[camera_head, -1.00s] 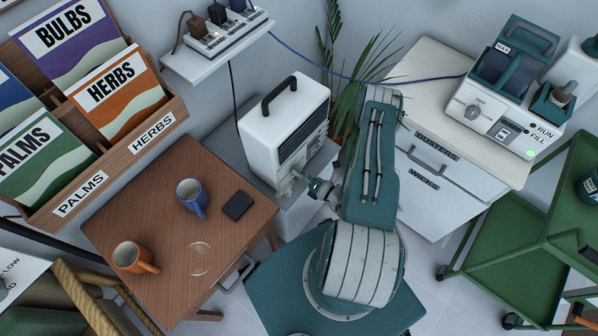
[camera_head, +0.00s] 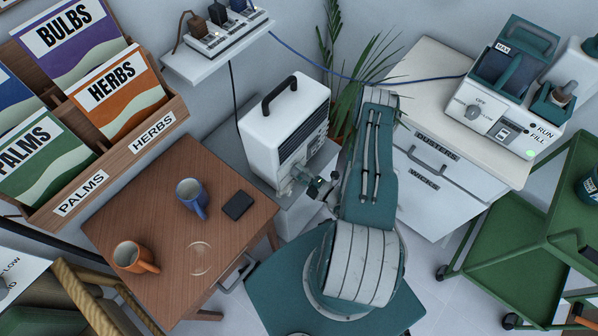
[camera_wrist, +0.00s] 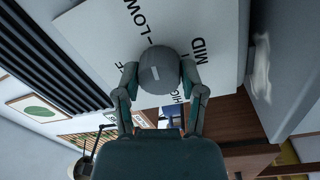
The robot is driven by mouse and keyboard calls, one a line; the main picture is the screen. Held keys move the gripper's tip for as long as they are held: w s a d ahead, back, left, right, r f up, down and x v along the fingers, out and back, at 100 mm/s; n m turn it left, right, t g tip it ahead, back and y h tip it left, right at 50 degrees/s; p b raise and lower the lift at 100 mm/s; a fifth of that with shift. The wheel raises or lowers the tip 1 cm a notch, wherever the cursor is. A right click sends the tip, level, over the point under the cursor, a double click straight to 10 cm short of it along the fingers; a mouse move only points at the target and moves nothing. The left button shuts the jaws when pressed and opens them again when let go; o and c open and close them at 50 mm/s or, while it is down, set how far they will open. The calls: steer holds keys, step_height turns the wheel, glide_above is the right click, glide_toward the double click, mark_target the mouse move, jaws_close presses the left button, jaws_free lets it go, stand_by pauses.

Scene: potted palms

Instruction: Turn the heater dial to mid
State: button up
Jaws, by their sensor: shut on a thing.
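The heater (camera_head: 283,122) is a white box with a dark top handle and dark grille, standing on a low light surface. In the wrist view its face (camera_wrist: 95,40) carries the words LOW, MID and HIGH around a round grey dial (camera_wrist: 159,72); the OFF label is partly hidden. A short pale mark shows on the dial, tilted toward the dash by LOW. My gripper (camera_wrist: 158,78) has one finger on each side of the dial, closed on it. In the head view my gripper (camera_head: 298,178) is at the heater's lower front, and the dial is not clearly visible there.
A wooden table (camera_head: 228,165) left of the heater holds a blue mug (camera_head: 191,196), an orange mug (camera_head: 134,258) and a dark flat object (camera_head: 238,205). A palm (camera_head: 352,85) stands behind my arm. A white drawer cabinet (camera_head: 437,185) is to the right.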

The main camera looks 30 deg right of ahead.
steer(key=m, duration=0.4)
steer(key=shift+f+m+h, duration=0.2)
steer(key=shift+m+h, duration=0.2)
steer(key=m, duration=0.8)
steer(key=shift+s+a+m, duration=0.1)
steer(key=shift+m, duration=1.9)
steer(key=shift+r, duration=0.1)
steer(key=o, duration=1.1)
steer(key=shift+o, duration=0.2)
